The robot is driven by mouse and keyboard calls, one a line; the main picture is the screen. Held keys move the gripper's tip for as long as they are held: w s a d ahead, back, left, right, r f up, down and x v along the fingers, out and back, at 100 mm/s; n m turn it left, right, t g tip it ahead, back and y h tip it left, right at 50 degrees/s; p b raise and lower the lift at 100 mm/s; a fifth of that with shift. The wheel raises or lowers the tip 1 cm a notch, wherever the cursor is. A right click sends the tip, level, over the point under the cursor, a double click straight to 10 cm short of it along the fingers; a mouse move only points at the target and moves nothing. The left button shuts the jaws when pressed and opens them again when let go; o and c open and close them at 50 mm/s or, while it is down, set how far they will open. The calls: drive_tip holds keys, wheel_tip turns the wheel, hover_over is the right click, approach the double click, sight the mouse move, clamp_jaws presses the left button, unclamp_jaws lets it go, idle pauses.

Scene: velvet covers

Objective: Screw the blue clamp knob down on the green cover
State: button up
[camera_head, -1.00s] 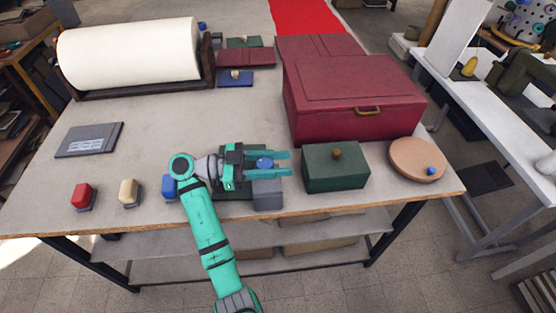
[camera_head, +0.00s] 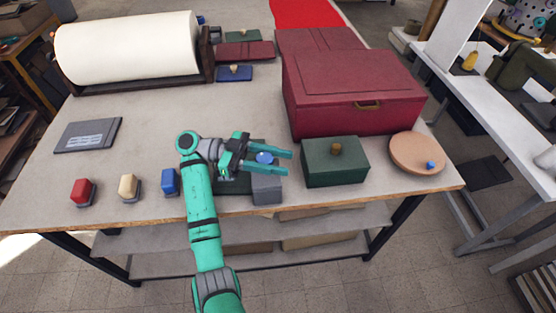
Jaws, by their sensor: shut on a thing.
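The blue clamp knob (camera_head: 265,158) is between the two teal fingers of my gripper (camera_head: 272,163), which is shut on it. The knob sits above a grey block (camera_head: 267,188) near the table's front edge. A dark green flat piece (camera_head: 236,187), likely the green cover, lies beside the grey block, mostly hidden under my gripper and wrist. I cannot tell how far the knob stands above the cover.
A green box (camera_head: 335,170) with a brown knob stands close right of my fingertips. A large red chest (camera_head: 350,95) is behind it. Red (camera_head: 82,192), cream (camera_head: 128,186) and blue (camera_head: 169,182) blocks stand left.

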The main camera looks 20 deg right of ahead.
drive_tip(key=shift+s+d+f, duration=0.1)
drive_tip(key=shift+s+f, duration=0.05)
drive_tip(key=shift+f, duration=0.05)
drive_tip(key=o, duration=1.1)
drive_tip(key=shift+c, duration=0.2)
drive_tip(key=shift+r, duration=0.1)
drive_tip(key=shift+w+a, duration=0.25)
drive_tip(key=v, duration=1)
drive_tip(key=shift+a, duration=0.1)
